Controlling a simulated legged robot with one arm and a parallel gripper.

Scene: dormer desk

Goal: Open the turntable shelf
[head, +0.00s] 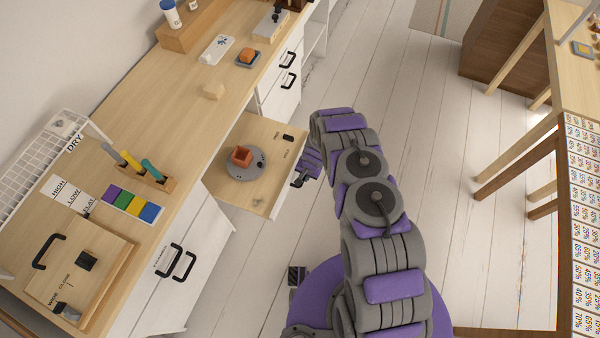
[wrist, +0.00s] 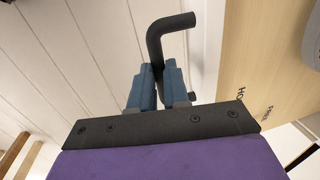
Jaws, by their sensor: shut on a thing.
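The turntable shelf (head: 268,128) is a light wooden board standing out from the desk front in the head view. My gripper (head: 307,172) is at the shelf's outer edge, partly hidden by my arm. In the wrist view my gripper's blue fingers (wrist: 157,85) are shut on the black bent handle (wrist: 168,30). The shelf (wrist: 245,72) shows at the right there, with partly cut-off lettering.
The desk (head: 185,100) carries a colour strip (head: 132,204), a rack of coloured tools (head: 148,176) and a hinged wooden box (head: 75,262). White drawers with black handles (head: 180,262) lie below. The white plank floor right of my arm is open, up to another table (head: 565,80).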

